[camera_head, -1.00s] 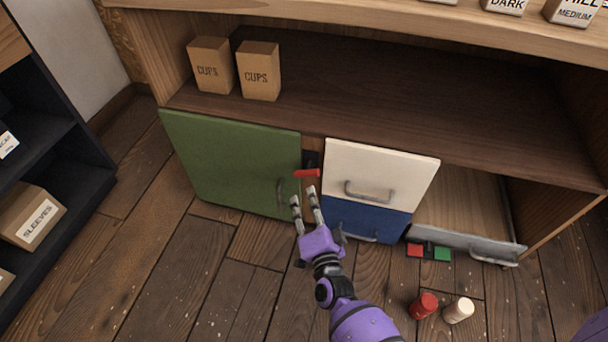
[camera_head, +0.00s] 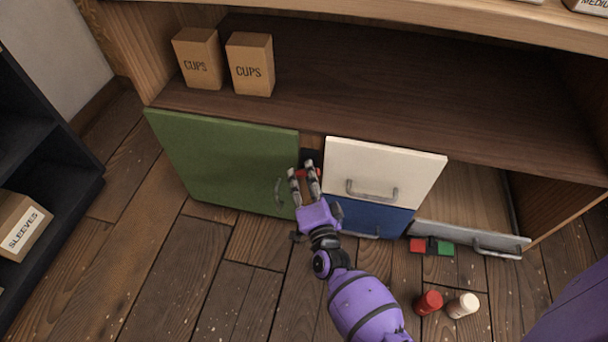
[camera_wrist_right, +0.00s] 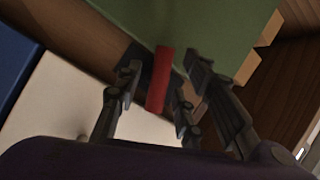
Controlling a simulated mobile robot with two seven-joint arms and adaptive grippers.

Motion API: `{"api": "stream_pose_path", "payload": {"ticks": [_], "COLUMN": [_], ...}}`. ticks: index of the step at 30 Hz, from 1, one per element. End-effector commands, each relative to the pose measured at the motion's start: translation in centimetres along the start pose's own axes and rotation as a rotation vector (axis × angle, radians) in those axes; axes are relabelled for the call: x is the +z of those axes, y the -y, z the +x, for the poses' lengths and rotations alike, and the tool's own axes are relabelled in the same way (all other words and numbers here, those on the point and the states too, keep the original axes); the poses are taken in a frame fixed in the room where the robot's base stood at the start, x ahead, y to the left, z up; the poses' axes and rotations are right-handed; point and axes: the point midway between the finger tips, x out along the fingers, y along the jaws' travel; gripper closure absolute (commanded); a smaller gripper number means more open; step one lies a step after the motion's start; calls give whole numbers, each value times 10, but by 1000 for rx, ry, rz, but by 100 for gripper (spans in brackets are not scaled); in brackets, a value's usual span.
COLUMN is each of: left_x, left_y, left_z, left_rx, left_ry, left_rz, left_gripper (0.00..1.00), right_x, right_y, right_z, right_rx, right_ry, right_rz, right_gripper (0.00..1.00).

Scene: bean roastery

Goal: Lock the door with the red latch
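The green door (camera_head: 225,165) stands shut at the left of the lower cabinet, with a grey handle near its right edge. The red latch (camera_wrist_right: 160,80) is a short red bar on a dark mount beside the door's upper right edge. In the head view it lies roughly level and is mostly hidden by my fingers. My right gripper (camera_head: 304,174) is at the latch, its fingers apart. In the wrist view the bar stands between the open fingers, with a gap on the left; whether the right fingers touch it I cannot tell. My left gripper is out of view.
A white drawer (camera_head: 375,170) and a blue drawer (camera_head: 365,216) are right of the latch; a grey drawer (camera_head: 460,236) is pulled out. A red and green switch (camera_head: 431,247) and two small bottles, red (camera_head: 428,303) and white (camera_head: 463,305), are nearby. Two cups boxes (camera_head: 250,65) stand on the shelf.

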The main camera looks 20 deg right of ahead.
Motion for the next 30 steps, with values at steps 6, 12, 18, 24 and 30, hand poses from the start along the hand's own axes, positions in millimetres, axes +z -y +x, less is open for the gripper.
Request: {"api": "stream_pose_path", "payload": {"ticks": [6, 12, 18, 24, 30], "left_x": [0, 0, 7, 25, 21], "left_y": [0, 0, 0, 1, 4], "left_z": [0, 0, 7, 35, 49], "left_rx": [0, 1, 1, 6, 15], "left_ry": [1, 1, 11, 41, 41], "left_rz": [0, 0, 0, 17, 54], "left_gripper": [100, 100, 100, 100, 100], "right_x": [0, 0, 1, 5, 4], "right_y": [0, 0, -3, -7, -4], "right_z": [0, 0, 0, 0, 1], "right_rx": [0, 0, -20, -101, -162], "right_ry": [0, 0, -10, -48, -79], "right_rz": [0, 0, 40, 224, 364], "right_gripper": [79, 100, 100, 100, 100]}}
